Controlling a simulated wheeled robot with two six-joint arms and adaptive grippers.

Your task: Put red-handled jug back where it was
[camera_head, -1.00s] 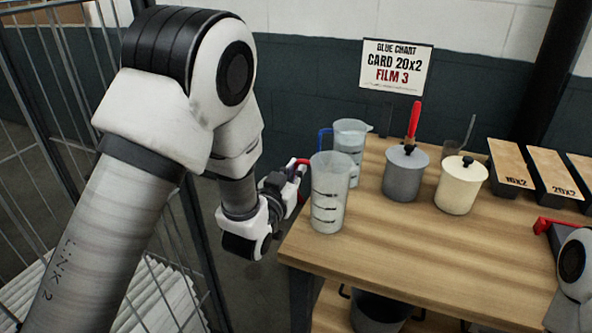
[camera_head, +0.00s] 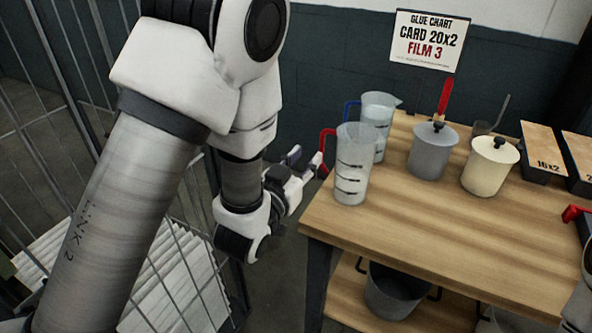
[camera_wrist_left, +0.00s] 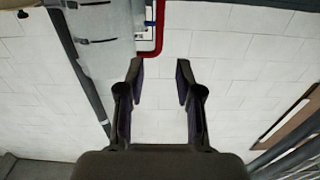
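The red-handled jug (camera_head: 352,178), clear with dark marks, stands upright at the table's left front corner in the head view. Its red handle (camera_head: 325,150) points left, toward my left gripper (camera_head: 304,165), which is just off the handle. In the left wrist view the fingers of my left gripper (camera_wrist_left: 158,80) are apart with nothing between them. The red handle (camera_wrist_left: 158,32) and part of the jug (camera_wrist_left: 104,50) show beyond the fingertips. My right gripper is out of view.
A blue-handled jug (camera_head: 380,112) stands close behind. A grey lidded pot (camera_head: 431,155) and a cream one (camera_head: 488,168) stand to the right on the wooden table (camera_head: 430,225). A wire cage (camera_head: 55,150) is at left. The front middle tabletop is clear.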

